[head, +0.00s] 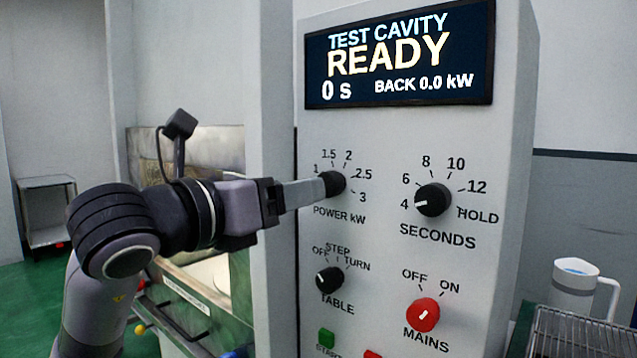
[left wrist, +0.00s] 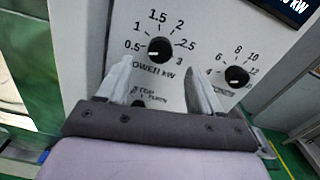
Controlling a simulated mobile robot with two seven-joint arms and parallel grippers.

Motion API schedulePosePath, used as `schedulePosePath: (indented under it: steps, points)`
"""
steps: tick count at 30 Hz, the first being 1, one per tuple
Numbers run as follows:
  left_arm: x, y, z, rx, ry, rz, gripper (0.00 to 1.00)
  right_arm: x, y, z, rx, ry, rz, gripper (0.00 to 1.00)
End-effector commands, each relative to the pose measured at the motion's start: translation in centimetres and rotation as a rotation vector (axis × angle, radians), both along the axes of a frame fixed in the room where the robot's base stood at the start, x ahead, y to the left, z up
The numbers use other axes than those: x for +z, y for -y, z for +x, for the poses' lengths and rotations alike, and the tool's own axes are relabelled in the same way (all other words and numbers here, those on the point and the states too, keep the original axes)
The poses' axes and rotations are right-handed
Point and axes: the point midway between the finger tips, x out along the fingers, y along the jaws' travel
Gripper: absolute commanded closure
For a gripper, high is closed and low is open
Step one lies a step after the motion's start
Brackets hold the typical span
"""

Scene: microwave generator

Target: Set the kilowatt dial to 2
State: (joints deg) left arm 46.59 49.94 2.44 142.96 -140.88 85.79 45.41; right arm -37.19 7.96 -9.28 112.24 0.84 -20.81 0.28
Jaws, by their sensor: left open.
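The power dial (head: 334,183) is a black round knob marked POWER kW, on the grey panel (head: 375,135). In the left wrist view the dial (left wrist: 160,51) has its white mark toward the left, near 0.5. Its scale runs from 0.5 to 3, with 2 at the upper right. My left gripper (head: 322,188) reaches the dial from the left in the head view, partly covering the scale. In the left wrist view its fingers (left wrist: 158,70) are open, spread to either side below the dial. Whether they touch it I cannot tell. My right gripper is not in view.
The seconds dial (head: 433,200) points near 4, close on the right. The table dial (head: 329,280) and red mains knob (head: 423,315) sit below. The lit screen (head: 400,55) reads TEST CAVITY READY.

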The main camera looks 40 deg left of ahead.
Motion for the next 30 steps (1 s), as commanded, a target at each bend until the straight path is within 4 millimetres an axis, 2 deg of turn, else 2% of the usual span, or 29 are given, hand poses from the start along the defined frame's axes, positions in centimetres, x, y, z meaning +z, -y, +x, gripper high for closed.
schedulePosePath:
  steps: [1,6,12,15,26,29,30]
  points:
    - [0.3,0.1,0.4,-0.002,-0.007,-0.001,0.34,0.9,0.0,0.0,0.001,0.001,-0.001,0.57]
    - [0.3,0.2,1.8,-0.003,-0.009,0.001,0.34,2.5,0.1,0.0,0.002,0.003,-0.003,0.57]
    - [0.1,0.5,5.0,-0.004,-0.007,0.000,0.34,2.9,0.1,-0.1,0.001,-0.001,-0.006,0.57]
    - [0.0,0.5,5.9,-0.005,-0.005,0.000,0.34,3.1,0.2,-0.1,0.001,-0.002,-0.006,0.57]
    - [-0.1,0.6,6.5,-0.006,-0.003,0.002,0.34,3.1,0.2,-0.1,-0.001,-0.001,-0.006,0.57]
    - [-0.1,0.6,6.5,-0.006,-0.004,0.002,0.64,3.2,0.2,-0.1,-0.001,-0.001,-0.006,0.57]
    - [-0.1,0.6,6.5,-0.006,-0.004,0.002,0.77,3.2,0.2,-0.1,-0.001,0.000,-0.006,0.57]
